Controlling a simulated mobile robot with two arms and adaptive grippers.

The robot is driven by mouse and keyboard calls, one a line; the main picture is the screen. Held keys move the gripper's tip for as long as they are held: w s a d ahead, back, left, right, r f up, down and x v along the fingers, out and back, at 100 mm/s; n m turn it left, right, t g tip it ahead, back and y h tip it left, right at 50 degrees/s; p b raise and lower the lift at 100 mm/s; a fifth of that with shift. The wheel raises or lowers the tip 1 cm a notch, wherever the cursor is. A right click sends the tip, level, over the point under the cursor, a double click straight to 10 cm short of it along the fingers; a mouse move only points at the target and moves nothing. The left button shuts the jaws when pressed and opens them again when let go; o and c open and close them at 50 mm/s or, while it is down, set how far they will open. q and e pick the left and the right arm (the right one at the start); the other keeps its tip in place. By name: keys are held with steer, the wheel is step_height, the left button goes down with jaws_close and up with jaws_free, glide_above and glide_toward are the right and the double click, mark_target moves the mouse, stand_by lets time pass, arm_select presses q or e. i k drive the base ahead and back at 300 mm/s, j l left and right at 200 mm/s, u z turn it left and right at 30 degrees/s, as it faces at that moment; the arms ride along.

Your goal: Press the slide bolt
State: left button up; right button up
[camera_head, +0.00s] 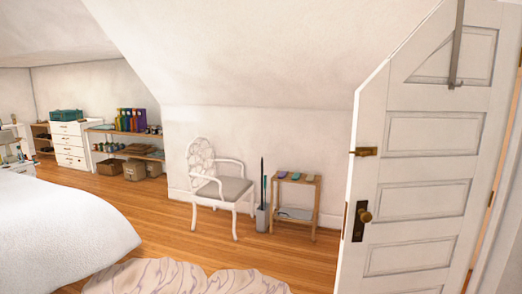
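A brass slide bolt (366,152) is fixed on the face of the white door (417,203) near its left edge, at about the middle of the door's height. A brass knob (366,216) on a dark plate sits below it. The bolt's end reaches slightly past the door's edge. The door stands at the right of the head view, with its cut-off top corner sloping. Neither of my grippers shows in this view.
A white bed (65,230) fills the lower left and a pale rug (180,277) lies at the bottom. A white armchair (219,185) and a small wooden shelf (295,203) stand by the wall. Bare wood floor (165,212) lies between bed and chair.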

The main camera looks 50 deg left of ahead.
mark_target(363, 153)
steer(key=i+l+u, duration=0.1)
steer(key=l+u, duration=0.15)
steer(key=u, duration=0.2)
steer(key=l+u, duration=0.3)
steer(key=u, duration=0.15)
steer(key=l+u, duration=0.25)
steer(key=u, duration=0.2)
steer(key=l+u, duration=0.1)
steer(key=l, duration=0.25)
steer(key=k+l, duration=0.15)
steer(key=l, duration=0.25)
steer(key=l+u, duration=0.15)
steer(key=l, duration=0.2)
steer(key=k, duration=0.05)
